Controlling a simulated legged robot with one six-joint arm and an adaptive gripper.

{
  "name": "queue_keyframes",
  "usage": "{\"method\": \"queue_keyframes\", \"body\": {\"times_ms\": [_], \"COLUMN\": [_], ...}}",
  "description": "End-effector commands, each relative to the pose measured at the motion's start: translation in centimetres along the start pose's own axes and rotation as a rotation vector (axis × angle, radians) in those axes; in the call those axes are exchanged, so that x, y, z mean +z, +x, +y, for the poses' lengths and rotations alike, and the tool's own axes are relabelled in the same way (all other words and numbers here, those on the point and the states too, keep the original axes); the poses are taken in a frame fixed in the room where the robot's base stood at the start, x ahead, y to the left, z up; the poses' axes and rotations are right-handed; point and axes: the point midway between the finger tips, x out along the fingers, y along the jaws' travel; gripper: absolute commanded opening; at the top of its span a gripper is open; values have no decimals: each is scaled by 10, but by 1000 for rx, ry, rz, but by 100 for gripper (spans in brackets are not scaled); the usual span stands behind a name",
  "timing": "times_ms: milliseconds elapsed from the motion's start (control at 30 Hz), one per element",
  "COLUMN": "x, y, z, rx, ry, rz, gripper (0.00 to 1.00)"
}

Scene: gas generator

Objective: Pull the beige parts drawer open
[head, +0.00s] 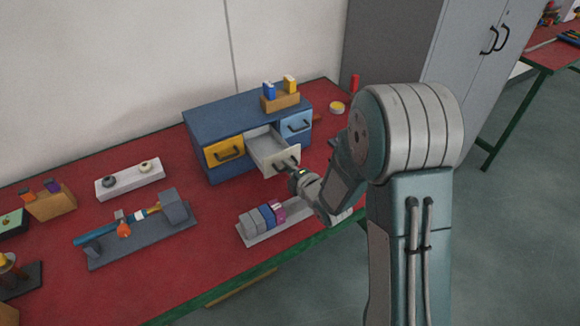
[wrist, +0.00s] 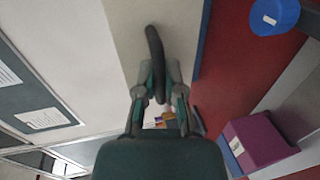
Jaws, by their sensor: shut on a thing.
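The beige parts drawer (head: 266,146) stands well out from the blue cabinet (head: 212,116), between a yellow drawer and a light blue drawer. Its open top shows an interior that looks empty. My gripper (head: 293,174) is at the drawer's front, at its dark handle. In the wrist view the beige front (wrist: 122,35) fills the upper middle, and the curved black handle (wrist: 154,45) runs down between my fingers. My gripper (wrist: 159,92) is shut on the handle there. Part of the handle is hidden by the fingers.
The yellow drawer (head: 224,151) and light blue drawer (head: 297,124) are shut. A wooden holder (head: 280,102) stands on the cabinet. A grey rack with several blocks (head: 262,217) lies in front, close below my gripper. The red bench's front edge is near.

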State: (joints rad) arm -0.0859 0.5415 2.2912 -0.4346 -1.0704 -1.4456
Motion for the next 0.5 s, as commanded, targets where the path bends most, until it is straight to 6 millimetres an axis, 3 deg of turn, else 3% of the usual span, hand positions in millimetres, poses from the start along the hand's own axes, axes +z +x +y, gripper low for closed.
{"method": "queue_keyframes", "body": {"times_ms": [267, 367, 400, 500], "x": [-4, -3, -3, -1], "y": [0, -1, -1, -1], "z": [-5, -5, -5, -4], "rx": [-15, -15, -14, -9], "ry": [0, 0, 1, 2], "rz": [6, 8, 7, 5], "gripper": [0, 44, 48, 48]}}
